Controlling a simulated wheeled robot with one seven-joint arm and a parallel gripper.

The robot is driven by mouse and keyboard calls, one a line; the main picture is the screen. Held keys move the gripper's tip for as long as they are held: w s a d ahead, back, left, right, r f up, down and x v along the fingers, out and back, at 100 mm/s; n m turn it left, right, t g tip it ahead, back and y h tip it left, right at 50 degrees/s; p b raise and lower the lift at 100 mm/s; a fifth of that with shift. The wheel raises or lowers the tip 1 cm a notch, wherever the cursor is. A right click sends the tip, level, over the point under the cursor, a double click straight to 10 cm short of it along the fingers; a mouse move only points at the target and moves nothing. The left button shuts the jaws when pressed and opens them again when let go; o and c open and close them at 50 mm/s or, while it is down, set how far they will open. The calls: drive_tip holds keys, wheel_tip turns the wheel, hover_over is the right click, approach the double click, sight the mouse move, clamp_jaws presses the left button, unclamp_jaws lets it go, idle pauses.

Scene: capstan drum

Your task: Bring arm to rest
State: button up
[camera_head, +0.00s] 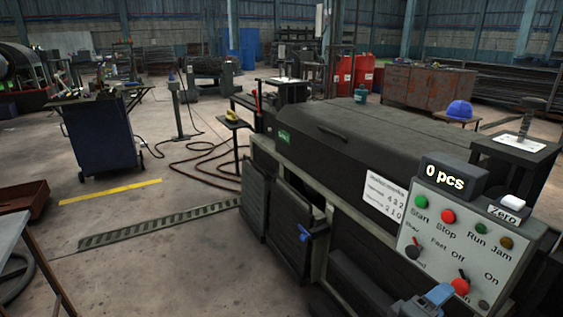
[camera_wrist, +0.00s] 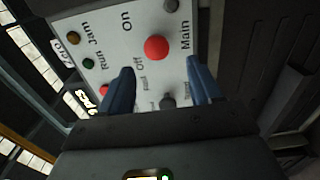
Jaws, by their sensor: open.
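My gripper shows only in part at the bottom edge of the head view, as a blue-grey piece (camera_head: 437,296) just below the control panel (camera_head: 408,238). In the wrist view my gripper (camera_wrist: 160,66) has its two blue fingers apart, with nothing held between them. The fingers point at the panel face. A red main knob (camera_wrist: 155,48), marked On and Off, shows between and beyond the fingertips. I cannot tell whether a finger touches the panel. The same red knob (camera_head: 460,286) is low on the panel in the head view. The counter display (camera_head: 452,176) reads 0 pcs.
The panel stands at the right end of a long dark machine (camera_head: 350,132). A grey table (camera_head: 12,232) is at the left edge, and a dark blue cart (camera_head: 100,140) stands farther back. Floor between the cart and machine is mostly open, with hoses (camera_head: 195,163) lying on it.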

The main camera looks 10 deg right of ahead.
drive_tip(key=s+a+f+n+t+y+p, duration=0.1)
drive_tip(key=s+a+f+y+p, duration=0.2)
drive_tip(key=s, duration=0.4)
drive_tip(key=s+a+f+t+y+p, duration=0.1)
drive_tip(key=s+a+t+y, duration=0.15)
drive_tip(key=s+y, duration=0.3)
drive_tip(key=s+a+f+n+y+p, duration=0.1)
drive_tip(key=s+a+f+y+p, duration=0.15)
drive_tip(key=s, duration=0.45)
drive_tip(key=s+a+r+m+t+y+p, duration=0.25)
drive_tip(key=s+a+r+y, duration=0.35)
drive_tip(key=s+r, duration=0.5)
drive_tip(key=s+a+r+m+t+p, duration=0.1)
drive_tip(key=s+r+m, duration=0.1)
drive_tip(key=r, duration=0.6)
drive_tip(key=s+a+r+m+t+p, duration=0.1)
drive_tip(key=s+r, duration=0.1)
drive_tip(key=r, duration=0.6)
drive_tip(key=shift+s+r+m+t+p, duration=0.25)
drive_tip(key=shift+s+m+t+p, duration=0.05)
drive_tip(key=shift+m, duration=0.05)
